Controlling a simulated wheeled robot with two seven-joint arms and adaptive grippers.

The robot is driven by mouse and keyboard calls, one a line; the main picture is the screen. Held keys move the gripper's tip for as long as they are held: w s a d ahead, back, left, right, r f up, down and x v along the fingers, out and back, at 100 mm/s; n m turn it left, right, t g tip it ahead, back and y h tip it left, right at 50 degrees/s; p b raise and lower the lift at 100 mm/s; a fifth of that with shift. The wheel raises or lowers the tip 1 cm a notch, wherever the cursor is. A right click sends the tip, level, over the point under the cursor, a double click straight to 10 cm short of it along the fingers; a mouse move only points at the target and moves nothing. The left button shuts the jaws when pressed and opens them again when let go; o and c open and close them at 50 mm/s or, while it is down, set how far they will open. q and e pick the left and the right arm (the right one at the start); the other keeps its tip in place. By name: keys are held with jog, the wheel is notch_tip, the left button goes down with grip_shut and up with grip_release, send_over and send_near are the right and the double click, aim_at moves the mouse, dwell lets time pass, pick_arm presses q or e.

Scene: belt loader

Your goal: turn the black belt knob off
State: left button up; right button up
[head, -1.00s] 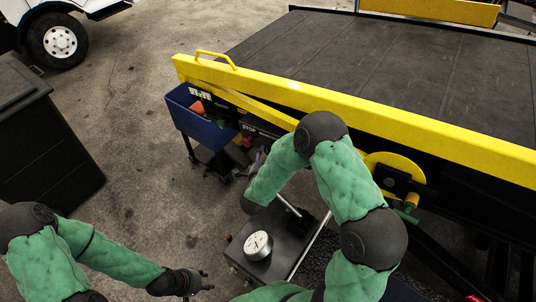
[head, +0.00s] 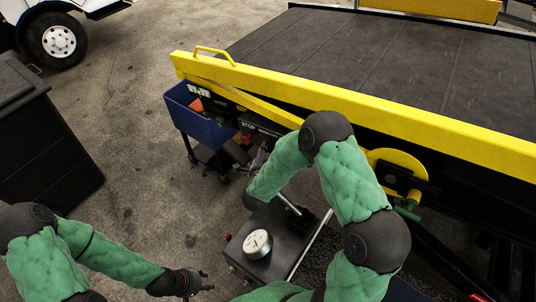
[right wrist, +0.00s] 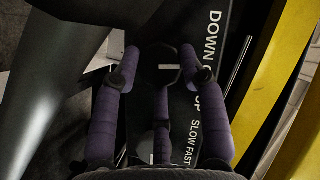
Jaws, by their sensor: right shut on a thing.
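The black belt knob (right wrist: 160,58) shows in the right wrist view as a dark knob with a short white mark lying crosswise in the picture. My right gripper (right wrist: 160,80) has purple padded fingers on both sides of the knob and one below, shut on it. In the head view my right gripper (head: 261,158) is at the control panel under the yellow rail, partly hidden by my own forearm; the knob cannot be made out there. My left gripper (head: 207,281) is open and empty at the bottom of the head view, away from the panel.
The panel carries white lettering, SLOW FAST (right wrist: 193,142) and DOWN. A yellow rail (head: 290,92) runs along the belt (head: 380,60). A dark cart (head: 250,225) with a white dial gauge (head: 257,244) stands below my right arm.

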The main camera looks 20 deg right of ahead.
jog(key=shift+a+f+m+b, duration=0.1)
jog(key=shift+f+m+b, duration=0.15)
jog(key=shift+b, duration=0.95)
jog(key=o, duration=0.9)
jog(key=shift+c, duration=0.2)
jog(key=shift+r, duration=0.1)
jog(key=v, duration=1.2)
jog(key=shift+f, duration=0.3)
